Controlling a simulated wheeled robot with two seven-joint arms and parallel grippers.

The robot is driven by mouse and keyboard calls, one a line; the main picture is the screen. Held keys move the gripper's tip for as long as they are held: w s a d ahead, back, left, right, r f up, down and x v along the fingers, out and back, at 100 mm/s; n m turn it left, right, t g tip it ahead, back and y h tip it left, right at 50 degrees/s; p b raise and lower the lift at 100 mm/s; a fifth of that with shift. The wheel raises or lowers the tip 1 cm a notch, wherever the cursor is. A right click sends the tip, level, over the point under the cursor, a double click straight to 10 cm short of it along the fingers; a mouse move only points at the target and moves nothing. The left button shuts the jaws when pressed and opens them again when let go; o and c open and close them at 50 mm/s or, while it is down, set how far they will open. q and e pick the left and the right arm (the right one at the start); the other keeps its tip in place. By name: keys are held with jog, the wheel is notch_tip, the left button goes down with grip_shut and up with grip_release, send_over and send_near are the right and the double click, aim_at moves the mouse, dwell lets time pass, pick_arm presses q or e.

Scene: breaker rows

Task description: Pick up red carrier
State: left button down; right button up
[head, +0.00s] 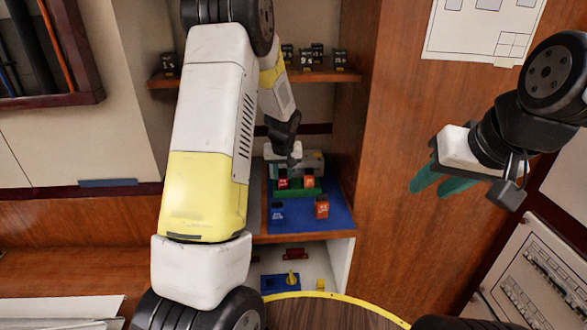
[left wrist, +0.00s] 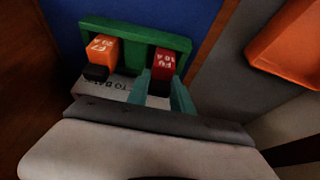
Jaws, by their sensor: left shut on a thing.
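The red carrier (head: 283,181) sits in a green holder (head: 297,191) on the shelf, with white print on its face. It also shows in the left wrist view (left wrist: 165,62). My left gripper (left wrist: 164,92) is shut on it, with one teal finger on each side. In the head view, my left gripper (head: 287,160) reaches into the shelf and its fingers are mostly hidden. An orange carrier (left wrist: 102,50) stands in the same holder beside the red one. My right gripper (head: 438,181) is open and empty at the right, its teal fingers apart.
A blue mat (head: 298,221) bears a blue block (head: 277,212) and an orange-red block (head: 321,208) in front of the holder. A grey box stands behind. Wooden shelf walls close in on both sides. Small black blocks (head: 340,59) stand on the upper shelf.

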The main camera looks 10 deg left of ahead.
aim_at(282, 170)
pick_arm(q)
notch_tip(282, 170, up, 6)
jog(key=shift+r, duration=0.25)
jog(key=s+a, duration=0.4)
jog(key=a, duration=0.5)
jog(key=s+a, duration=0.3)
jog(key=a, duration=0.6)
jog(key=shift+s+a+r, duration=0.15)
jog(key=shift+r, duration=2.35)
